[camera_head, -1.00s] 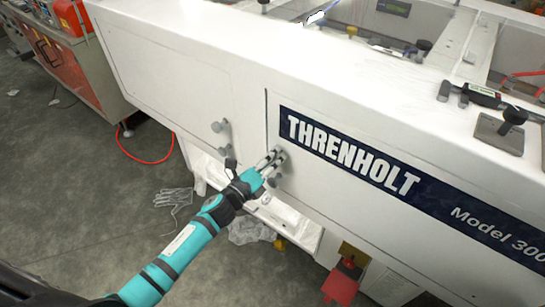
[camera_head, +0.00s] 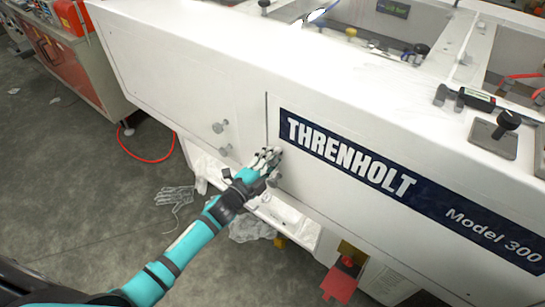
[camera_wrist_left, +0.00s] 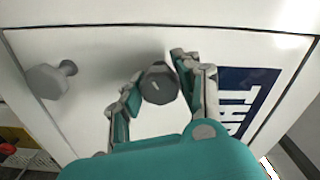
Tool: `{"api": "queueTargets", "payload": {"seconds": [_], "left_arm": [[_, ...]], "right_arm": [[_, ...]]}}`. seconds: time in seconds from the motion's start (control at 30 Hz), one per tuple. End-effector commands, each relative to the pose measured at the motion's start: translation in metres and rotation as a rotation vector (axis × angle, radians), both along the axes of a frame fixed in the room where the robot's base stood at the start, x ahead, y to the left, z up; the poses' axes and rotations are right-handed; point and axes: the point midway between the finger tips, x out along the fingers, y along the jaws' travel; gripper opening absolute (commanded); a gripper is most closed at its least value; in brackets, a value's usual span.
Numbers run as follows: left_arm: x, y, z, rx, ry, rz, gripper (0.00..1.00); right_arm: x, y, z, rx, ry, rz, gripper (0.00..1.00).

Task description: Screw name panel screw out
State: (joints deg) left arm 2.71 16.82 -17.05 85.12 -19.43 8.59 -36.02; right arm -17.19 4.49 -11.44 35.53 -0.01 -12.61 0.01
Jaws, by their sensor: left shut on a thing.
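The name panel (camera_head: 290,205) is white with a dark blue THRENHOLT strip (camera_head: 370,172). My left gripper (camera_head: 270,155) is at the panel's left edge, just left of the strip. In the left wrist view its fingers (camera_wrist_left: 155,80) are shut around a dark grey faceted screw knob (camera_wrist_left: 159,83), one on each side. A second grey knob (camera_head: 274,179) shows below the gripper in the head view. My right gripper is not in view.
Two more grey knobs (camera_head: 220,127) are on the panel to the left. A white glove (camera_head: 175,195) lies on the floor near a red cable (camera_head: 145,156). A red tag (camera_head: 341,281) hangs under the machine. A red cabinet (camera_head: 80,70) stands at left.

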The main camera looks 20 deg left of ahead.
Motion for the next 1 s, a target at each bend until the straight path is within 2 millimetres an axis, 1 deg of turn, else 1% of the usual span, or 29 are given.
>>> {"api": "queueTargets", "payload": {"seconds": [0.5,1.0], "left_arm": [[0.001,0.001,0.001,-0.461,0.168,0.001,0.00],[0.001,0.000,0.001,-0.908,0.329,-0.001,0.00]], "right_arm": [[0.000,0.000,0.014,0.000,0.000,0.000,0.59],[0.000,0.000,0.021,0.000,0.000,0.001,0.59]]}}
